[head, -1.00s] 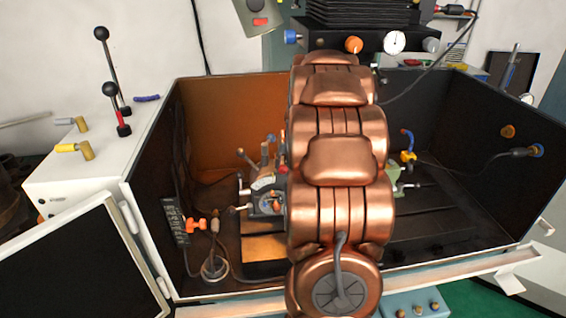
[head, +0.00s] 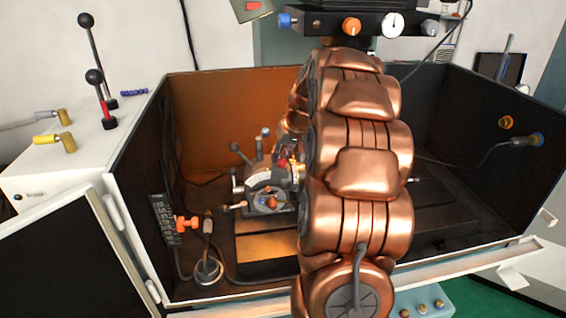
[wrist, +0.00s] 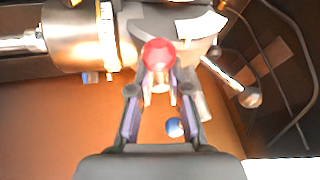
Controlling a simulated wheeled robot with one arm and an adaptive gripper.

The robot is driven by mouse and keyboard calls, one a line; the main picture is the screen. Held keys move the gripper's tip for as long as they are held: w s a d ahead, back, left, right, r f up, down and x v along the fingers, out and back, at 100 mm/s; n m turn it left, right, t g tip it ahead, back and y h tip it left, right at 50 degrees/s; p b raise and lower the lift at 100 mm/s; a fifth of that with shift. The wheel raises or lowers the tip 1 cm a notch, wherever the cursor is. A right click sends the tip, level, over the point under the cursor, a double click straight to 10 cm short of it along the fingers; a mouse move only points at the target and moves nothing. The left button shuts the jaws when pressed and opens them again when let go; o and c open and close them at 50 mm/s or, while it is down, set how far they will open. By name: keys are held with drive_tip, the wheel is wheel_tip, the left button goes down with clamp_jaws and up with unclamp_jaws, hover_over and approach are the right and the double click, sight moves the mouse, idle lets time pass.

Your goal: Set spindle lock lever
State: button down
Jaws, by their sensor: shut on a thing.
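The indexing chuck unit (head: 266,196) stands on the machine bed inside the enclosure, left of my arm. In the wrist view, a red ball knob (wrist: 158,53), which looks like the lock lever's end, sits right at my fingertips. My gripper (wrist: 159,80) has its fingers closed in around the knob's lever from below it in the picture; the exact contact is blurred. The lever's shaft is mostly hidden by the knob and fingers. In the head view my arm covers most of the gripper and the right part of the unit.
A metal cylinder (wrist: 80,35) lies left of the knob in the wrist view. A ball-ended handle (wrist: 225,76) is close on the right, and a blue ball (wrist: 175,127) lies between the fingers. An orange valve (head: 187,223) stands left of the unit; the enclosure walls surround it.

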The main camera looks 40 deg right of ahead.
drive_tip(key=shift+s+f, duration=0.2)
drive_tip(key=shift+f, duration=0.05)
drive_tip(key=c, duration=1.1)
unclamp_jaws()
drive_tip(key=shift+s, duration=0.1)
drive_tip(key=shift+o, duration=0.2)
drive_tip(key=shift+r, duration=0.1)
drive_tip(key=shift+r, duration=0.1)
drive_tip(key=shift+d+r, duration=0.1)
drive_tip(key=shift+r, duration=0.35)
drive_tip(key=v, duration=0.6)
drive_tip(key=shift+s+r, duration=0.2)
